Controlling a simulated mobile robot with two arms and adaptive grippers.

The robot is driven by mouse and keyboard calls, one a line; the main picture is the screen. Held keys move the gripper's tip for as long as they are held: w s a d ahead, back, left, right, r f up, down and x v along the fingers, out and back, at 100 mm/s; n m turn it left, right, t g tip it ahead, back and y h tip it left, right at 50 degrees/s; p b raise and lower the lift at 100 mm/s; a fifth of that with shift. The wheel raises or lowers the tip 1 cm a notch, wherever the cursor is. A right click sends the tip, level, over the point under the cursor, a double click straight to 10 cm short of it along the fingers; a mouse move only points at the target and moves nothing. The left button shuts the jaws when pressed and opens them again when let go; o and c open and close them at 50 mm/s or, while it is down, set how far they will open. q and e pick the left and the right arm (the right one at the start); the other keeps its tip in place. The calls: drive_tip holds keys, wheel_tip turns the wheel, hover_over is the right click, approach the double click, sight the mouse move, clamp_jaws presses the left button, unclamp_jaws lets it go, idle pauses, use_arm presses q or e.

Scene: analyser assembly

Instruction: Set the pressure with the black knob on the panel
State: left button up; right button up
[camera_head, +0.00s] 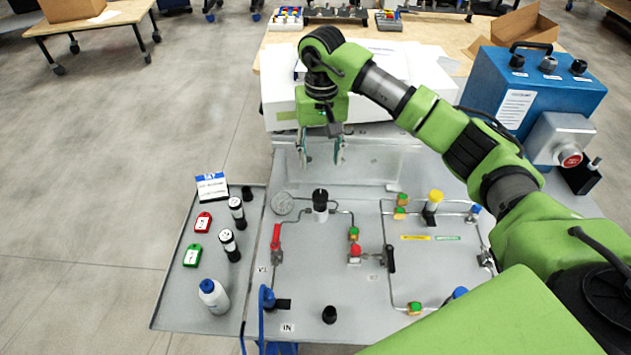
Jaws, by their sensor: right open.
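The grey panel (330,260) lies in front of me with thin pipes and several fittings on it. A black knob (320,196) stands upright at the panel's back left, on top of a regulator body. A round gauge (282,203) sits just to its left. My right gripper (320,155) hangs from the arm that comes in from the right. It is open and empty, with its fingers pointing down, apart from the knob and behind it in the picture. My left gripper is not in view.
A side tray (180,305) at left holds a white bottle (214,296), dark cylinders and red and green tags. A black cap (329,314) stands at the panel's front. A blue box (535,85) stands at the back right.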

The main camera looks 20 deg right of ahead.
sight(320, 193)
wheel_tip(320, 193, down, 11)
drive_tip(key=p, duration=0.3)
drive_tip(key=shift+f+p, duration=0.35)
drive_tip(key=shift+f, duration=0.45)
drive_tip(key=c, duration=1.1)
